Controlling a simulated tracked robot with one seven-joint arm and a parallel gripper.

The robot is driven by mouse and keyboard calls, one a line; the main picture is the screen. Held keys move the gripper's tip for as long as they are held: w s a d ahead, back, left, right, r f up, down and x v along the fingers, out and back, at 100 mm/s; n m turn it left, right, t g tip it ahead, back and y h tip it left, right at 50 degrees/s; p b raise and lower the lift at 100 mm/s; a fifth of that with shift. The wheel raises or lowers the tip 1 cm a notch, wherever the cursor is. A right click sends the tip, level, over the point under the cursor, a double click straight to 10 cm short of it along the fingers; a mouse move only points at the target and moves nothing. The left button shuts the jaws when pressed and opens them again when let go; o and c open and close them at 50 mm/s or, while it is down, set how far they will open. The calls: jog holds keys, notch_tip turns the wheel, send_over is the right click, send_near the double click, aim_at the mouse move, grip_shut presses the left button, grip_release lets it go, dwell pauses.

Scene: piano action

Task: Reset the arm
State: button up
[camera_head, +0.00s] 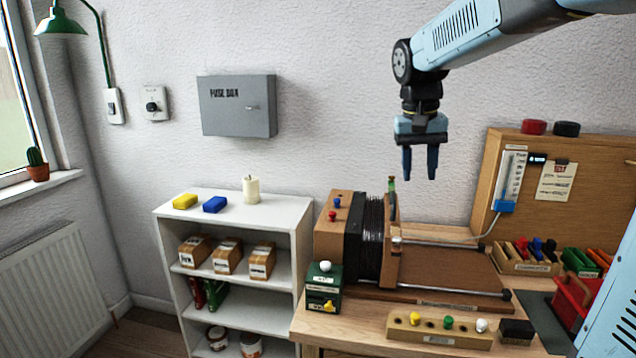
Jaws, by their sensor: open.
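My gripper (420,162) hangs from my blue arm in the upper right of the head view. Its two dark fingers point down and stand apart, with nothing between them. It is in the air above the workbench, in front of the bare wall. Below it on the bench is the wooden piano action device (366,240) with a black bellows-like part and a brown flat bed. The gripper looks clear of it. Part of my arm also shows at the lower right edge and hides some of the bench there.
A wooden strip with coloured pegs (437,330) and a green box (324,287) stand at the bench front. A wooden backboard (487,180) rises at the right, with trays and a red basket before it. A white shelf (290,217) stands left. The air around the gripper is free.

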jog(key=s+d+f+t, duration=0.1)
jog(key=s+f+t, duration=0.1)
jog(key=s, duration=0.8)
jog(key=s+d+f+n+t+y, duration=0.1)
jog(key=s+d+f+t, duration=0.1)
jog(key=s, duration=0.8)
jog(key=shift+s+f+n+t, duration=0.15)
jog(key=shift+f+n+t, duration=0.15)
jog(key=shift+f, duration=0.6)
